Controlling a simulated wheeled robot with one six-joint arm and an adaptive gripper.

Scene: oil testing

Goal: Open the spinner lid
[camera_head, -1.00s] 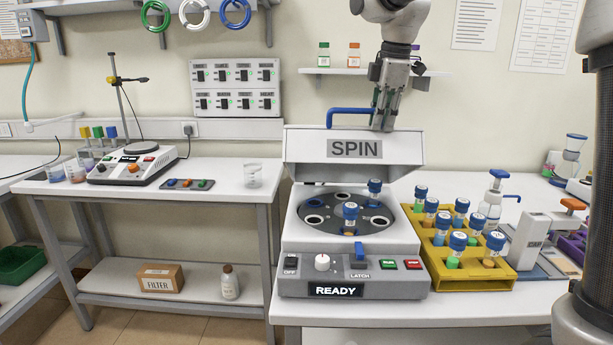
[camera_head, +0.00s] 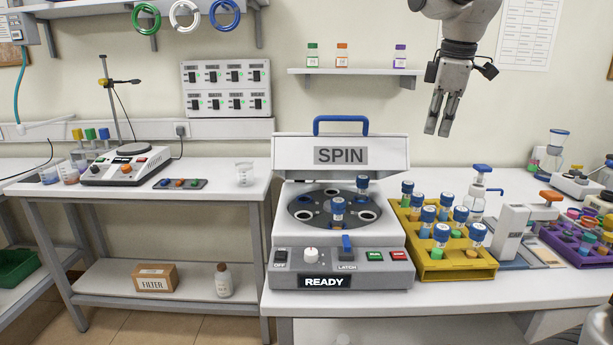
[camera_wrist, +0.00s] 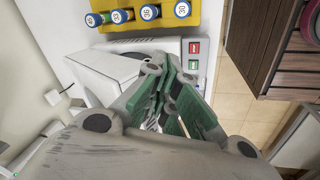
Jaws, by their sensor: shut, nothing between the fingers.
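The spinner (camera_head: 340,262) stands on the right bench, and its lid (camera_head: 341,150), marked SPIN, is raised at the back with its blue handle (camera_head: 341,121) on top. Two blue-capped tubes stand in the dark rotor (camera_head: 312,209); the other visible holes are empty. The front display reads READY, and a blue latch (camera_head: 347,245) sits above it. My gripper (camera_head: 438,130) is shut and empty, pointing down, to the right of the lid and apart from it. The wrist view shows its fingers (camera_wrist: 178,105) close together with part of the spinner (camera_wrist: 110,70) beyond.
A yellow rack (camera_head: 450,268) with several blue-capped tubes stands right of the spinner. A white device (camera_head: 511,235) and a purple rack (camera_head: 570,245) are farther right. A wall shelf (camera_head: 358,72) with small bottles hangs behind. The air above the yellow rack is clear below my gripper.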

